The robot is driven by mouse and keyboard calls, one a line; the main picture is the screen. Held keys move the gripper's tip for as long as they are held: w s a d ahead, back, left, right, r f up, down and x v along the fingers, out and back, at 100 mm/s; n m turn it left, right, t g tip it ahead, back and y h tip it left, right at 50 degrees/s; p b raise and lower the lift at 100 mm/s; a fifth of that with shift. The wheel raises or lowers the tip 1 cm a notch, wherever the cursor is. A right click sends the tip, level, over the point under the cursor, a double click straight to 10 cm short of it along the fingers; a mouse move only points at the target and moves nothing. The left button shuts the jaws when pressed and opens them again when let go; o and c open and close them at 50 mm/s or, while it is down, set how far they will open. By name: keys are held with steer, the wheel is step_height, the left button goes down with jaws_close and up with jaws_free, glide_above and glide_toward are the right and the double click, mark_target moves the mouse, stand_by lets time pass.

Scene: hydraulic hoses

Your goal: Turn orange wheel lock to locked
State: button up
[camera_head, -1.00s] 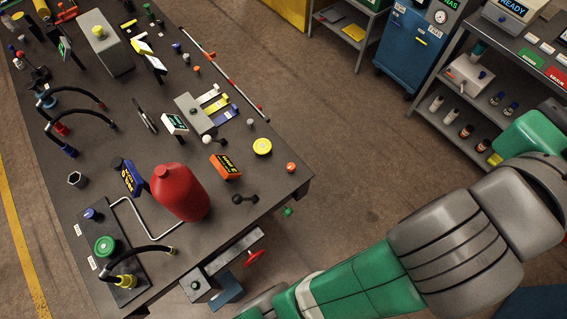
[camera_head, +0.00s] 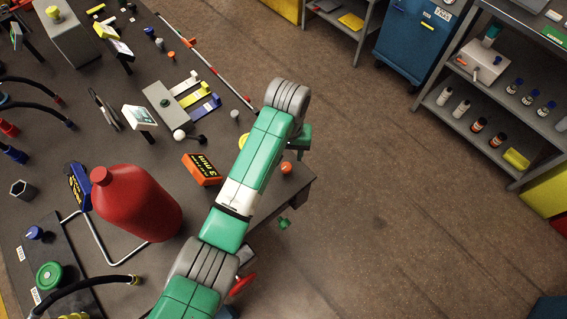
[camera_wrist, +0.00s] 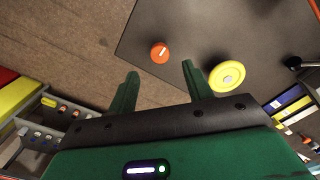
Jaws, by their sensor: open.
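The orange wheel lock (camera_head: 287,168) is a small round orange knob near the table's right corner in the head view. In the wrist view the orange wheel lock (camera_wrist: 160,52) shows a white mark on its face, close to the table's edge. My gripper (camera_head: 303,140) hangs at the end of my green arm, just above and right of the knob in the head view. In the wrist view my gripper (camera_wrist: 158,75) has its two green fingers spread apart and empty. The knob appears beyond the fingertips, between them, apart from both.
A yellow disc (camera_wrist: 227,76) lies right of the knob, near the right finger. An orange sign (camera_head: 202,169), a red jug (camera_head: 137,203) and a dark table (camera_head: 160,165) lie left of my arm. The floor (camera_head: 390,190) to the right is clear up to the shelves (camera_head: 510,125).

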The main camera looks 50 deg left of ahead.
mark_target(286, 167)
step_height(286, 167, down, 7)
steer(key=shift+r+b, duration=0.1)
steer(key=shift+b, duration=0.55)
steer(key=c, duration=1)
